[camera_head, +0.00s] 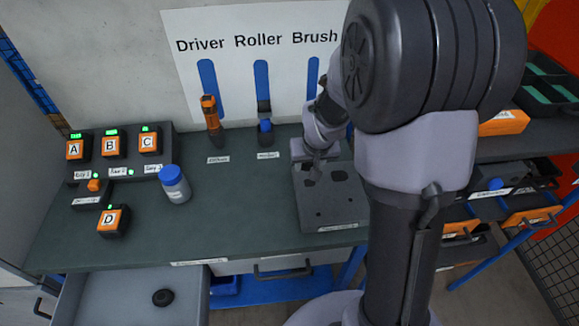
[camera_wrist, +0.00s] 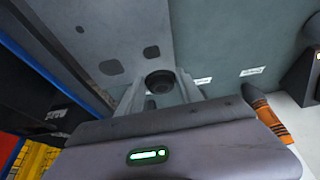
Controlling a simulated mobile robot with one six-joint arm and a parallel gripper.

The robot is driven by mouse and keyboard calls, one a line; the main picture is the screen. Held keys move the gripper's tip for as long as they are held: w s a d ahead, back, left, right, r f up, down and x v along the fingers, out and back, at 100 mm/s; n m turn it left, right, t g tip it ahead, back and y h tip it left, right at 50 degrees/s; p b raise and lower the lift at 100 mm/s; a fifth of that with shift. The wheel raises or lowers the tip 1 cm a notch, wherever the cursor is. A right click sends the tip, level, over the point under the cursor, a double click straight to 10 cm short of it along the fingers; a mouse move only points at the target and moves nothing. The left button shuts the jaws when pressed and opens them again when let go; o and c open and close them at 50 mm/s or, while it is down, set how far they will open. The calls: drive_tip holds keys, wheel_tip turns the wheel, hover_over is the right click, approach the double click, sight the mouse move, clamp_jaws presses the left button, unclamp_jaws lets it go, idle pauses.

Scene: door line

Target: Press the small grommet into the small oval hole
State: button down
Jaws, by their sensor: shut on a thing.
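My gripper (camera_head: 315,168) is over the far part of a grey panel (camera_head: 328,203) on the bench. In the wrist view its fingers (camera_wrist: 160,90) are shut on a dark round grommet (camera_wrist: 159,81), held near the panel. The panel (camera_wrist: 100,45) has a rounded oval-like hole (camera_wrist: 112,67) and a rounder-cornered squarish hole (camera_wrist: 151,52) close to the grommet. Smaller dark holes show farther along the panel (camera_wrist: 80,30). Whether the grommet touches the panel, and what lies under it, is hidden. In the head view my arm and gripper hide the held grommet.
A larger-looking black ring (camera_head: 163,297) lies in the open drawer (camera_head: 125,290). A blue-capped bottle (camera_head: 175,186) and lettered button boxes (camera_head: 112,145) stand left on the bench. An orange driver (camera_head: 211,118) and blue roller (camera_head: 265,128) stand behind.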

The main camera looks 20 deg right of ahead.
sight(310, 182)
drive_tip(key=shift+d, duration=0.5)
drive_tip(key=shift+d+f, duration=0.1)
drive_tip(key=shift+f, duration=0.1)
wheel_tip(310, 182, down, 6)
drive_tip(key=b, duration=0.4)
drive_tip(key=shift+r, duration=0.25)
drive_tip(key=shift+f+b, duration=0.7)
drive_tip(key=shift+b, duration=0.15)
idle(0.3)
